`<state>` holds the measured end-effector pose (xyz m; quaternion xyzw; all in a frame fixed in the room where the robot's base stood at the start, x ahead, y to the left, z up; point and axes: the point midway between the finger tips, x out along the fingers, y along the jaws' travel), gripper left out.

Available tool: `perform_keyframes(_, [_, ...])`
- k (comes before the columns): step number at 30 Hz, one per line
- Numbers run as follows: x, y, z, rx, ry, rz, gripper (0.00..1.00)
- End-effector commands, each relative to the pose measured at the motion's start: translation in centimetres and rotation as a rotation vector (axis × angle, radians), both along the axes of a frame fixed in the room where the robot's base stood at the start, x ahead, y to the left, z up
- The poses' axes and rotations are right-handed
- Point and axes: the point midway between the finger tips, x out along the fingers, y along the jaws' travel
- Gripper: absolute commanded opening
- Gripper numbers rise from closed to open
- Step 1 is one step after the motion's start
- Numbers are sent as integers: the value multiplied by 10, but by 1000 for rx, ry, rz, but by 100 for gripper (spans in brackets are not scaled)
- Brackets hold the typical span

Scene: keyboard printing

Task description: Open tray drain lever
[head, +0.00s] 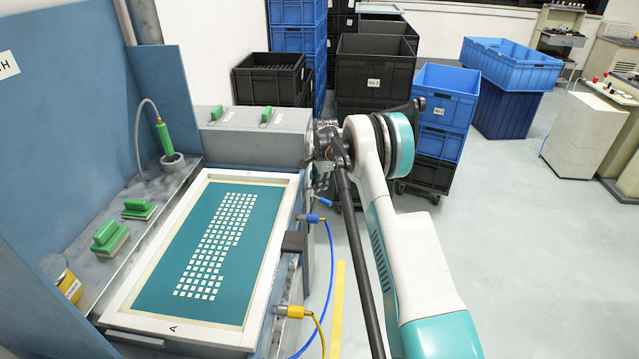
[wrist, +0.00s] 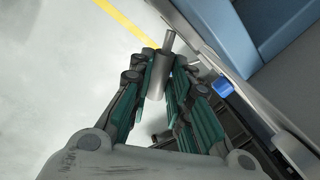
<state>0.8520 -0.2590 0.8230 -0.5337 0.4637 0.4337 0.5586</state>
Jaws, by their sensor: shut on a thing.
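In the wrist view, a grey metal cylinder (wrist: 156,82) with a thinner rod at its far end sits between my gripper's (wrist: 160,72) dark green fingers, which are closed around it. I take it for the drain lever. It lies beside the machine's metal edge (wrist: 205,47). Whether the lever has turned cannot be told. In the head view, my gripper is mostly hidden behind my arm, beside the right side of the printing bench. The lever cannot be made out there.
A white-framed teal screen (head: 258,238) lies on the bench. Blue (head: 312,218) and yellow (head: 294,312) hose fittings stick out on its right side. A blue fitting also shows in the wrist view (wrist: 222,86).

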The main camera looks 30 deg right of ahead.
Motion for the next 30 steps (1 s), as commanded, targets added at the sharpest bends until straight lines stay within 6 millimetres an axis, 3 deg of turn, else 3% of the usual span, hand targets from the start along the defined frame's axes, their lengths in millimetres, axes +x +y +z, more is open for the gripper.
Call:
perform_keyframes(1, [1, 0, 0, -1, -3, 1, 24])
perform_keyframes(3, [1, 0, 0, -1, -3, 0, 38])
perform_keyframes(16, [-1, 0, 7, -1, -1, 0, 38])
perform_keyframes(20, [-4, 0, 24, -1, -1, 0, 38])
perform_keyframes(30, [-18, 1, 90, -1, -1, 0, 38])
